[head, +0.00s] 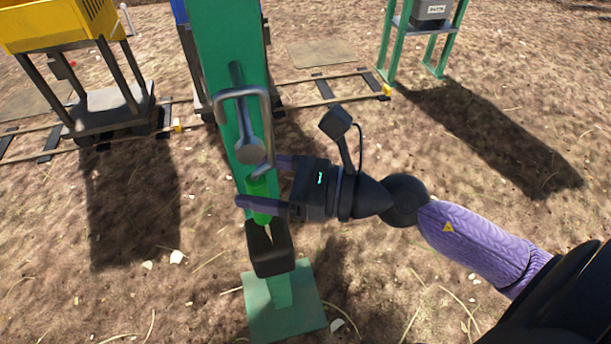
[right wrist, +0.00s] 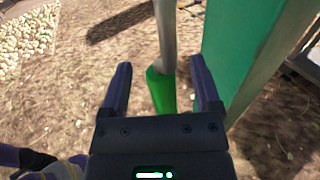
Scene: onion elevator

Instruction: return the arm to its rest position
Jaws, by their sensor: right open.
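My right gripper (head: 258,181) is open at the green post (head: 225,60), its arm coming in from the lower right. The green handle grip (head: 260,208) of a grey metal lever (head: 241,100) lies between its spread fingers. In the right wrist view the green grip (right wrist: 162,91) also shows between the two purple fingers (right wrist: 161,72), with visible gaps on both sides. My left gripper is in neither view.
A black holder (head: 270,248) and a green base plate (head: 285,325) are at the post's foot. Rails (head: 325,88) cross behind, with a yellow hopper cart (head: 60,22) at left. A green stand (head: 388,50) is at back right. Bare ground lies right.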

